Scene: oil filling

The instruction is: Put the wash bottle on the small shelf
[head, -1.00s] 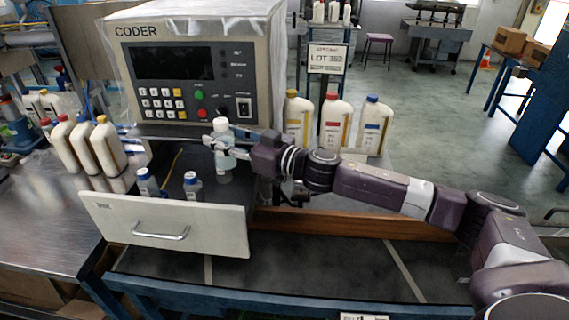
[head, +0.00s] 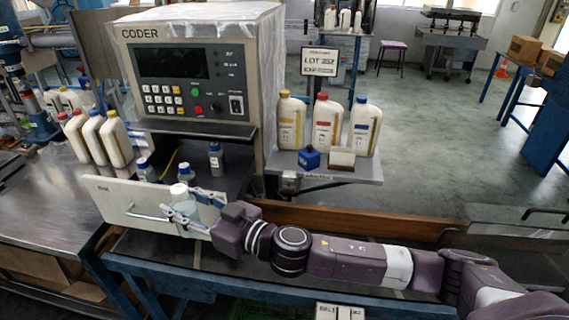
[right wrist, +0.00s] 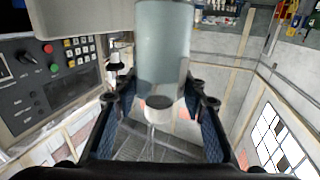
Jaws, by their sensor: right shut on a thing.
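The wash bottle (head: 183,207), a pale translucent bottle with a white cap, is in my right gripper (head: 190,222), in front of the drawer's front panel. The gripper's fingers close around its body. The small shelf (head: 370,172) stands to the right of the coder machine, apart from the gripper. It holds three jugs, a blue object (head: 309,158) and a cream block (head: 342,158). My left gripper is not in view.
The open drawer (head: 115,200) under the coder (head: 190,75) holds small bottles with blue caps (head: 216,158). Jugs (head: 95,138) stand on the metal table at left. The front of the small shelf is partly taken up; its right front corner looks free.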

